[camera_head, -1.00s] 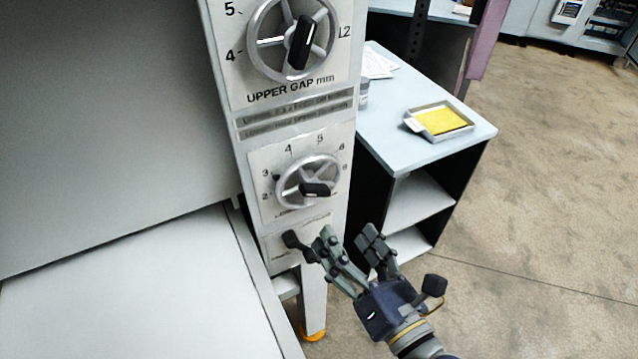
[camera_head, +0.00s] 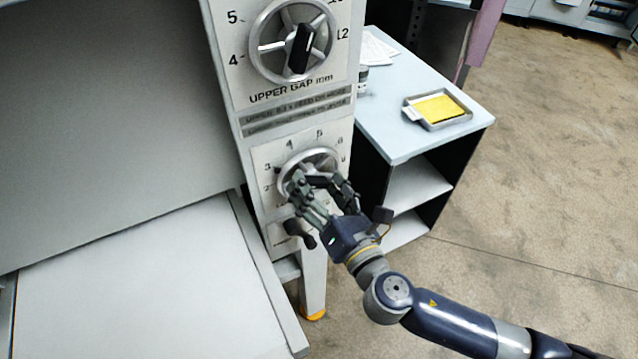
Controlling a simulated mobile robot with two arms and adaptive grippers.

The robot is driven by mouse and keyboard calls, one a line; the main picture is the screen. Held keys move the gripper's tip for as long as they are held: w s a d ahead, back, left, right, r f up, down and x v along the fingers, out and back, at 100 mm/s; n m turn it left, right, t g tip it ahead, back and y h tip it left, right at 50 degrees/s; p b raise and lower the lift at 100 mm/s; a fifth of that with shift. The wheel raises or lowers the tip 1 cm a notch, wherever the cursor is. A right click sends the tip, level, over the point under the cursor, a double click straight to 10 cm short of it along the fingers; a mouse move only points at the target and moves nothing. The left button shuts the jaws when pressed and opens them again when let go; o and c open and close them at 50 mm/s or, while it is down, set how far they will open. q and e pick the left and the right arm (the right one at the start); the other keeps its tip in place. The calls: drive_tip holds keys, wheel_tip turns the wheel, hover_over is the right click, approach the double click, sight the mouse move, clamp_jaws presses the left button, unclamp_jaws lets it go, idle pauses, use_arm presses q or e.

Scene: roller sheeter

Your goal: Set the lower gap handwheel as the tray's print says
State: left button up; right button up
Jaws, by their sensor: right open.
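The lower gap handwheel (camera_head: 318,155), a silver wheel on a numbered dial plate, is on the lower part of the machine's column. Its lower half and its dark grip are mostly hidden behind my right gripper. My right gripper (camera_head: 318,180) is open, its fingers in front of the wheel's lower part; I cannot tell whether they touch it. The tray (camera_head: 466,119) lies on the side cabinet's top and holds a yellow piece (camera_head: 440,108); no print on it is readable from here. My left gripper is not in view.
The upper gap handwheel (camera_head: 265,48) with a black grip is above. A black knob (camera_head: 298,232) sits below the lower wheel, close to my gripper. The cabinet (camera_head: 390,140) stands right of the column, with papers (camera_head: 378,48) and a small jar (camera_head: 362,78) on top.

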drive_tip(key=c, duration=1.1)
drive_tip(key=shift+o, duration=0.2)
